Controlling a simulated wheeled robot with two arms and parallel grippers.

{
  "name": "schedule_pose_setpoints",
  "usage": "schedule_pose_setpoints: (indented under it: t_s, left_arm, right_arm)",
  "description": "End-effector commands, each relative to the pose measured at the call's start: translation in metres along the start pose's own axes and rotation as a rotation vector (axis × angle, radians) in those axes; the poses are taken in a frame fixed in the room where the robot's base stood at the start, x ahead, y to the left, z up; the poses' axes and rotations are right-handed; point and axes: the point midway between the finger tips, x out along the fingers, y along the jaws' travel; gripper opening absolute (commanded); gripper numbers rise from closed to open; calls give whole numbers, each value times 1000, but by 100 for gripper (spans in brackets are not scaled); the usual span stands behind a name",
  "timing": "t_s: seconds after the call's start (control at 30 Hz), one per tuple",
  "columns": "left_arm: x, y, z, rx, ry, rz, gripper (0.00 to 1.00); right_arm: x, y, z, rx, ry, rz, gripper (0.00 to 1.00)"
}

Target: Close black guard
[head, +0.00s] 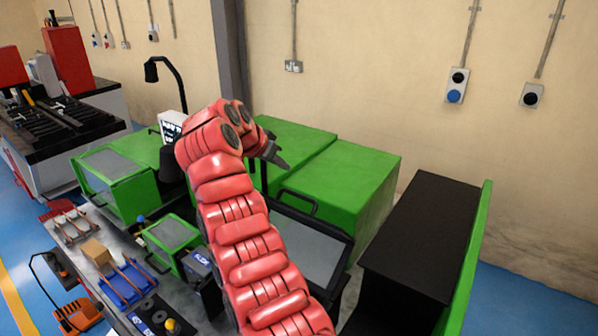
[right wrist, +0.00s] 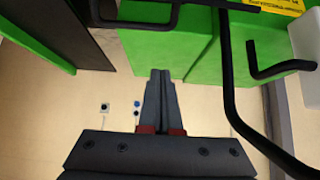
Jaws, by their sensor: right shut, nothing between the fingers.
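The black guard is a framed, see-through grey panel (head: 308,248) with a black bar handle. It stands tilted in front of the green housing, partly hidden by my red right arm in the head view. My right gripper (head: 272,152) is beyond the bend of that arm, above and left of the guard, near the green housing. In the right wrist view its fingers (right wrist: 160,76) are together and empty, pointing at a green surface. A black bar handle (right wrist: 132,24) shows above the fingertips, apart from them. My left gripper is not in view.
Green housings (head: 345,185) stand behind the guard, with a black box (head: 420,225) to the right. A black lamp neck (head: 178,82) rises at the left. A smaller green guarded unit (head: 172,235) and a blue tray (head: 125,283) are on the bench at lower left.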

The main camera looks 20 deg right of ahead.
Motion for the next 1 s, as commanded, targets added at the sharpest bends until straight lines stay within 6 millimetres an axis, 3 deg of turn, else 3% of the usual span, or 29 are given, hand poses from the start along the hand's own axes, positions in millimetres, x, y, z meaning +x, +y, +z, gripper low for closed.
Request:
schedule_pose_setpoints:
  t_s: [0.17, 0.5, 0.7, 1.0]
  left_arm:
    - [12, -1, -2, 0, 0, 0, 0]
    - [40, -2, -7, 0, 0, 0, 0]
    - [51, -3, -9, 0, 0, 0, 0]
    - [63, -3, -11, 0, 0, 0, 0]
  right_arm:
    - [18, 0, -3, -1, 0, 2, 0]
    - [77, 1, -2, -3, -2, 5, 0]
    - [98, 1, -1, -3, -4, 4, 0]
    - [82, 0, 15, 0, 2, -2, 0]
